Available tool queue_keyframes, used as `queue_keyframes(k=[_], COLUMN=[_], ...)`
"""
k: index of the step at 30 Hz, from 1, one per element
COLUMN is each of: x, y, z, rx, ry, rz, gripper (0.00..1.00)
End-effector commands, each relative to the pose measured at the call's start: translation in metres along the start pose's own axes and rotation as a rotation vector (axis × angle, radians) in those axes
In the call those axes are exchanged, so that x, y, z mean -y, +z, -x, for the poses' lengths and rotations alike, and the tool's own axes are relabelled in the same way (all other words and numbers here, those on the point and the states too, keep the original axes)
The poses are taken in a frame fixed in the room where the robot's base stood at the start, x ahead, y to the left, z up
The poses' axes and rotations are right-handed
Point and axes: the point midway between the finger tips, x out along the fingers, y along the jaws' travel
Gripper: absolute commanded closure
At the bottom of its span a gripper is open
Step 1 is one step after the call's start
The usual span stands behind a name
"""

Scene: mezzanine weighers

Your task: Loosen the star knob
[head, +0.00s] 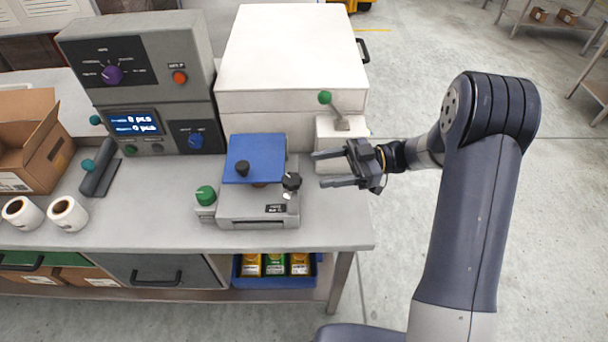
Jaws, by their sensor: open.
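A black lobed knob (291,181), which looks like the star knob, sits at the right side of a grey bench device (258,212) with a blue plate (257,153). A smaller black knob (243,168) stands on the blue plate. My gripper (318,170) is open and empty, its two fingers pointing left. Its fingertips are just right of the lobed knob in the picture and look apart from it. I cannot tell their exact height over the bench.
A green knob (205,195) sits left of the device. A green-tipped lever (325,98) rises behind my gripper, beside a large white box (291,70). A grey control cabinet (150,90), label rolls (68,213) and a carton (30,140) fill the left. Open floor lies right of the bench.

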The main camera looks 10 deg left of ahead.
Motion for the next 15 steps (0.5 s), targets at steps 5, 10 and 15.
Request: queue_keyframes(k=[5, 10, 15], x=[0.013, 0.032, 0.055], y=[-0.005, -0.006, 0.001], z=[-0.014, -0.021, -0.021], rx=[-0.007, -0.003, 0.008], ry=[0.232, 0.467, 0.66], rz=[0.029, 0.03, 0.008], gripper=[0.4, 0.4, 0.4])
